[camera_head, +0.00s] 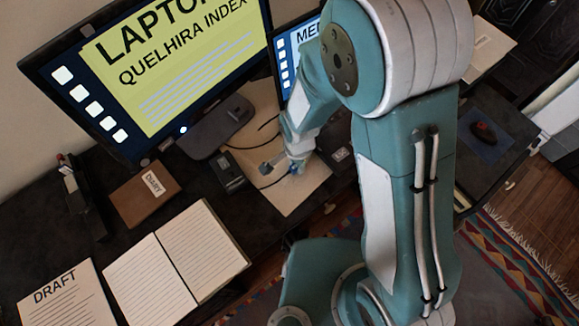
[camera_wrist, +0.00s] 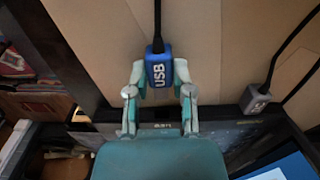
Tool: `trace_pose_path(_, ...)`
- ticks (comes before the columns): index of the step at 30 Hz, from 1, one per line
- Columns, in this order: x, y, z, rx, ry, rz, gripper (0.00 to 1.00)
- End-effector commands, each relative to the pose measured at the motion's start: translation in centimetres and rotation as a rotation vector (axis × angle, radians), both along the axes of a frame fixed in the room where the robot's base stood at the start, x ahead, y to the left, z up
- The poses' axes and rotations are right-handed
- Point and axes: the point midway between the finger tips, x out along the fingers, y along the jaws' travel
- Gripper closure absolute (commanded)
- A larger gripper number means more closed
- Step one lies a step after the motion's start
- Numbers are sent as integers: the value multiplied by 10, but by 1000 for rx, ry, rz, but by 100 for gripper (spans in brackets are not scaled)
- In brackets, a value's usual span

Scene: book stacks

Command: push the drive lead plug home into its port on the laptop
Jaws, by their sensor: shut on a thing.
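My gripper (camera_wrist: 159,76) is shut on a blue plug (camera_wrist: 158,68) marked USB, with a fingertip on each side. A black lead runs from the plug to the top of the wrist view. In the head view, my gripper (camera_head: 296,160) is low over a tan board, with a bit of the blue plug (camera_head: 295,170) showing. The laptop (camera_head: 284,62) shows a lit blue screen behind my arm, which hides much of it. A dark edge, seemingly the laptop's (camera_wrist: 240,132), lies below the plug in the wrist view. I cannot make out the port or whether the plug touches it.
A grey plug (camera_wrist: 256,98) on a black lead lies to the right in the wrist view. A large monitor (camera_head: 165,65), a black box (camera_head: 228,172), a diary (camera_head: 145,195) and an open book (camera_head: 178,262) stand or lie left of my arm.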

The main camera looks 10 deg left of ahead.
Motion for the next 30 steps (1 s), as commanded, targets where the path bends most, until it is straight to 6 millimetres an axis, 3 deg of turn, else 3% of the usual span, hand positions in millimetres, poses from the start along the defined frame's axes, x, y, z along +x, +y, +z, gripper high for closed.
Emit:
trace_pose_path(9,14,-11,0,0,0,-1,96)
trace_pose_path(30,14,-13,1,0,0,0,96)
